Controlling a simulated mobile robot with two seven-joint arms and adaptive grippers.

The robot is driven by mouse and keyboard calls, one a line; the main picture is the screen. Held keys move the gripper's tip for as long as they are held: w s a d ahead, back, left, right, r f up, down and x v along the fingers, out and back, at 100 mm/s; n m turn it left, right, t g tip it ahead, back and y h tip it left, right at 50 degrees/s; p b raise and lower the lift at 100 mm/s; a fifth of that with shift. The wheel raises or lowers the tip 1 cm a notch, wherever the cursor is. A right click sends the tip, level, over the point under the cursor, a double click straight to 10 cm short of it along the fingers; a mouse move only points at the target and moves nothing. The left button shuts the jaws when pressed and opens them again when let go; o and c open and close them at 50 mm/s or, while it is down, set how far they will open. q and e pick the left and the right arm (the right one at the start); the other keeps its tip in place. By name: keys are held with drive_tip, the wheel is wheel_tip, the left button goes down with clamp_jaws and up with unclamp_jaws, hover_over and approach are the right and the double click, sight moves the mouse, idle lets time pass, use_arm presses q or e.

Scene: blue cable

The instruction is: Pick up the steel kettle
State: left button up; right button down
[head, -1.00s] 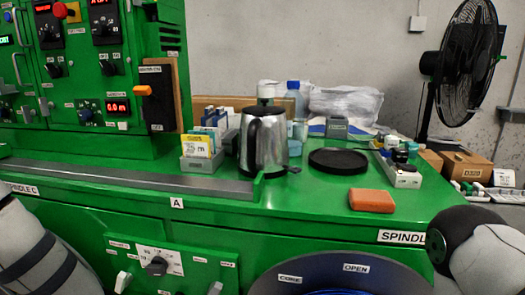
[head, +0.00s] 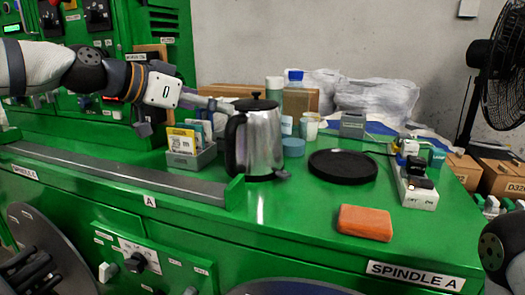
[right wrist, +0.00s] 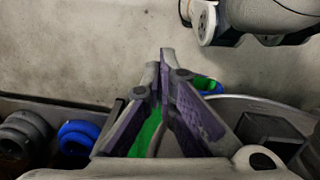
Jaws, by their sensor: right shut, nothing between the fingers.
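The steel kettle (head: 263,147) stands upright on the green bench top in the head view. It has a black lid with a knob and a black handle (head: 231,143) on its left side. My left arm reaches in from the left, above the bench. My left gripper (head: 222,104) is at the upper left of the kettle, by the top of the handle. Its fingers are small and seen edge-on, so I cannot tell their opening or whether they touch the kettle. My right gripper (right wrist: 165,60) is shut and empty in the right wrist view, away from the kettle.
A grey tray of cards (head: 190,158) stands close left of the kettle. A black round plate (head: 343,168) and an orange block (head: 364,223) lie to the right. Cups (head: 308,128) stand behind. A power strip (head: 415,185) is near the right edge. A raised grey rail (head: 120,173) runs along the front left.

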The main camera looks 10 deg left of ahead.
sight(242, 110)
use_arm(q)
drive_tip(key=b+x, duration=0.1)
drive_tip(key=x, duration=0.8)
drive_tip(key=shift+w+f, duration=0.15)
drive_tip(key=shift+w+d, duration=0.1)
drive_tip(key=shift+w, duration=0.1)
use_arm(e)
drive_tip(key=shift+s+a+f+g, duration=0.1)
drive_tip(key=shift+s+f+g, duration=0.3)
drive_tip(key=shift+s+f, duration=0.55)
use_arm(q)
drive_tip(key=c, duration=1.7)
drive_tip(key=shift+r, duration=0.35)
use_arm(e)
drive_tip(key=shift+r, duration=0.1)
